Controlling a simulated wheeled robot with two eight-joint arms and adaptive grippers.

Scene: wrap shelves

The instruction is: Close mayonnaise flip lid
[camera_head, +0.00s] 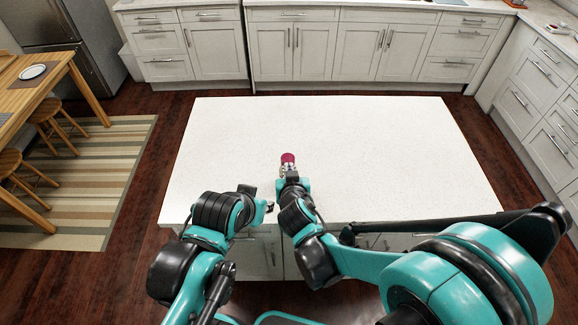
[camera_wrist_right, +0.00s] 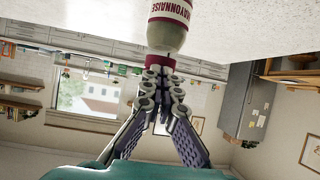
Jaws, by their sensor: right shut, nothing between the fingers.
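In the right wrist view, which is upside down, the bottle (camera_wrist_right: 170,30) has a red and white label. Its dark red lid (camera_wrist_right: 153,59) is partly hidden behind the fingertips, so I cannot tell its exact angle. My right gripper (camera_wrist_right: 160,72) is shut and empty, its tips at the lid; contact is unclear. My left gripper (camera_head: 269,206) is near the island's front edge, left of the right arm, its fingers too small to read.
The white island top (camera_head: 380,150) is otherwise clear, with free room around the bottle. Cabinets (camera_head: 340,45) line the back. A wooden table (camera_head: 40,85) with stools stands at the left, near a striped rug (camera_head: 110,180).

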